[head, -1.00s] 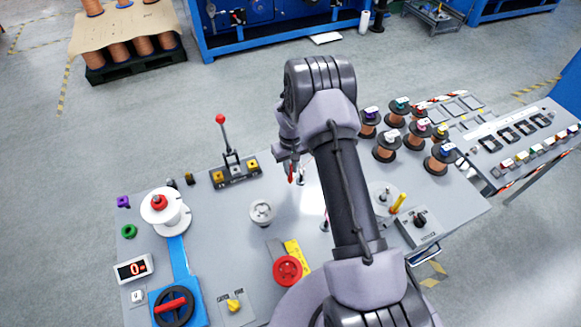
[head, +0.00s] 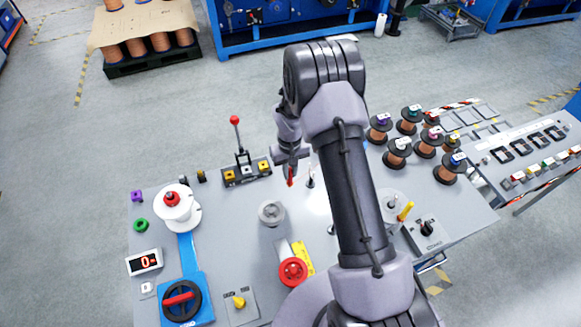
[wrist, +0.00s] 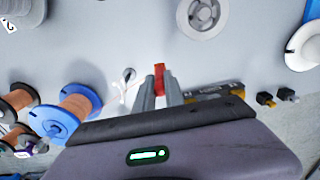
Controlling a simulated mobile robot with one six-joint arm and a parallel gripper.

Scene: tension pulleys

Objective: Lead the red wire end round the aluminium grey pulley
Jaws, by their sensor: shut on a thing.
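The aluminium grey pulley (head: 271,213) is a round disc on the grey bench, left of my arm. In the wrist view the pulley (wrist: 203,14) is at the top edge, beyond the fingertips and a little to the right. My gripper (head: 291,168) is shut on the red wire end (wrist: 160,78), a small red piece between the fingertips. The red wire end (head: 290,179) also shows in the head view, up and right of the pulley and apart from it.
A small upright post (head: 311,180) stands just right of my gripper. A lever block (head: 245,172) is behind, a white reel (head: 176,210) at left, and a red button (head: 292,271) in front. Copper spools (head: 397,153) stand at right.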

